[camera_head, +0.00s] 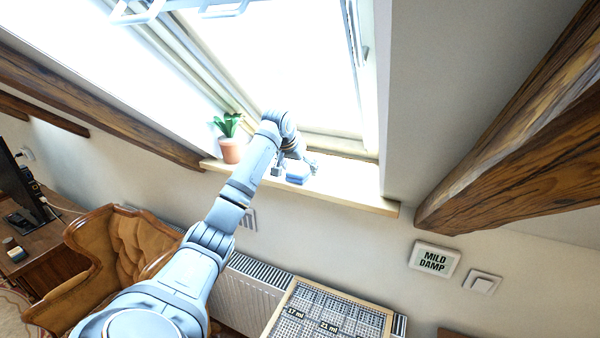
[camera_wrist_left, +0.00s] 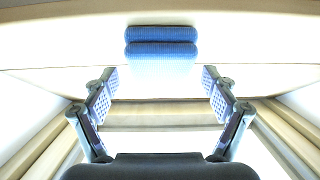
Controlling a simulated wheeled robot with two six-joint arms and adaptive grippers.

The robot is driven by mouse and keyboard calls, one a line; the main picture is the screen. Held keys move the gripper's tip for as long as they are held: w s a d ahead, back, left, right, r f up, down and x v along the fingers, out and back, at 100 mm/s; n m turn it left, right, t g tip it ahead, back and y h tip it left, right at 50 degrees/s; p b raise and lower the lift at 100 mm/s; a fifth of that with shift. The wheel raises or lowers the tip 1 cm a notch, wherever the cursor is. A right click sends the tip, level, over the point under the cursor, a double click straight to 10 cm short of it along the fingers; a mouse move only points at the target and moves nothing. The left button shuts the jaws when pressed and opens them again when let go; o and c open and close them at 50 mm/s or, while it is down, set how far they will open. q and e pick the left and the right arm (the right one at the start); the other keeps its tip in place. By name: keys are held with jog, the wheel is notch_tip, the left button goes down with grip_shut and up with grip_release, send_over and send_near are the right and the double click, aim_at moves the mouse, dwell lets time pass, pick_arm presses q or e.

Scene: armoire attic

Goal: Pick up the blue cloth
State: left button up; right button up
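The blue cloth (camera_head: 298,172) lies folded on the wooden window sill in the head view. In the left wrist view the cloth (camera_wrist_left: 161,48) shows as a folded blue bundle at the top centre, just beyond the fingertips. My left gripper (camera_head: 294,167) is at the sill, right at the cloth, with a finger on either side in the head view. In the left wrist view my left gripper (camera_wrist_left: 158,78) has its two fingers spread wide with nothing between them. My right gripper is not in view.
A potted plant (camera_head: 230,150) stands on the sill (camera_head: 345,191) left of my arm. The window frame rises behind. Below are a radiator (camera_head: 240,292), a framed board (camera_head: 330,318) and a brown armchair (camera_head: 115,250). The sill right of the cloth is clear.

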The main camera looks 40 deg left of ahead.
pick_arm(q)
jog(key=shift+r, duration=0.1)
jog(key=c, duration=1.1)
jog(key=shift+r, duration=0.1)
